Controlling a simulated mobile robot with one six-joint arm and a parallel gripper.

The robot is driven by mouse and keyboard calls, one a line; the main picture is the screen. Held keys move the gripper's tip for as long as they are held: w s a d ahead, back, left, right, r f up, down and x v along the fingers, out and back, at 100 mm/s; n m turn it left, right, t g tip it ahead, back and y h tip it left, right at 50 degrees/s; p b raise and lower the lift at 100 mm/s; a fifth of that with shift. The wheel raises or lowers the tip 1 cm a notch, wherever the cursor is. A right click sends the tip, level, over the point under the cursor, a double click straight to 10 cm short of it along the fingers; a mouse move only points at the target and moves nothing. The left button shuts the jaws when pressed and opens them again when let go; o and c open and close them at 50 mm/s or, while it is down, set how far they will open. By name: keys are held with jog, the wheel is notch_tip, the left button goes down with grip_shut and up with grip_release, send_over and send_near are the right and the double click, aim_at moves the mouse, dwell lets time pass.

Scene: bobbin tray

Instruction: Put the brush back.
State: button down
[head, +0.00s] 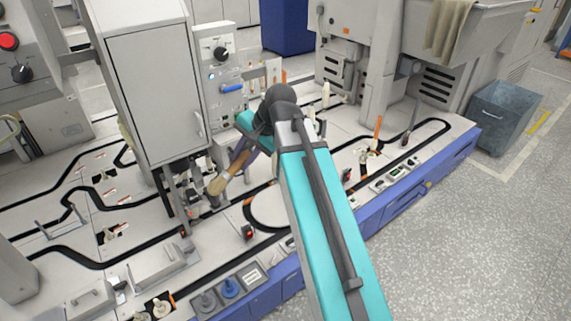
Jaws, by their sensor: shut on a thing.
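The brush (218,185) shows as a tan, stubby shape with its lighter handle running up to the right, tilted, just right of the tall grey cabinet's foot. My gripper (239,156) is at the upper end of the brush and is shut on it. My teal arm crosses in front and the fingers are small and partly hidden, so the exact grip is hard to see. The brush's lower end hangs over the white machine deck (215,240); I cannot tell whether it touches anything there.
The tall grey cabinet (155,95) stands close left of my gripper. A control panel (222,75) with a knob and blue handle is behind it. Black curved tracks and small fittings cover the deck. A grey bin (503,118) stands on the right floor, which is otherwise open.

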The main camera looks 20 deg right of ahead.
jog(key=shift+r+p, duration=0.15)
jog(key=shift+p, duration=0.2)
jog(key=n+p, duration=0.2)
jog(key=p, duration=0.1)
jog(key=shift+s+g+y, duration=0.3)
jog(key=shift+s+g, duration=0.1)
jog(key=shift+s+f+n+g+y+p, duration=0.15)
jog(key=shift+s+n+g+p, duration=0.6)
jog(key=shift+n+p, duration=1.05)
jog(key=shift+s+f+n+g+y+p, duration=0.15)
jog(key=shift+s+n+g+p, duration=0.65)
jog(key=shift+p, duration=1.9)
jog(key=shift+s+n+g+y+p, duration=0.2)
jog(key=shift+s+n+g+p, duration=0.25)
jog(key=shift+s+n+p, duration=1.3)
jog(key=shift+w+m+p, duration=0.35)
jog(key=shift+w+p, duration=0.1)
jog(key=shift+w, duration=0.25)
jog(key=shift+a, duration=0.1)
